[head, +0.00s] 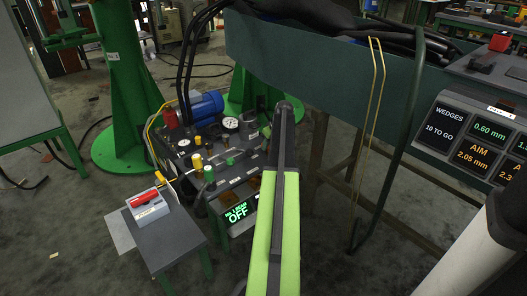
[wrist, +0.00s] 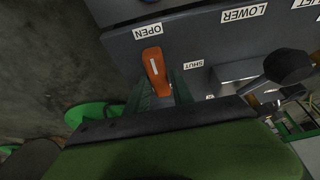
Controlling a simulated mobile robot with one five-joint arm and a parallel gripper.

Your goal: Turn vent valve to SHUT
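The vent valve's orange lever (wrist: 155,68) shows in the wrist view on a dark panel. One end lies close to the OPEN label (wrist: 147,31); the other reaches down toward my gripper. The SHUT label (wrist: 193,65) is to the right of the lever. My gripper (wrist: 161,84) has its two dark green fingers apart, one on each side of the lever's near end. I cannot tell whether either finger touches it. In the head view my arm hides the gripper and the lever, beside the pump unit (head: 187,150).
A black knob (wrist: 287,66) stands right of the lever, below the LOWER label (wrist: 245,13). In the head view, a display (head: 238,213) reads OFF. A small table (head: 168,240) holds a red-topped box (head: 149,207). A steel beam (head: 300,55) and yellow rods (head: 372,110) stand to the right.

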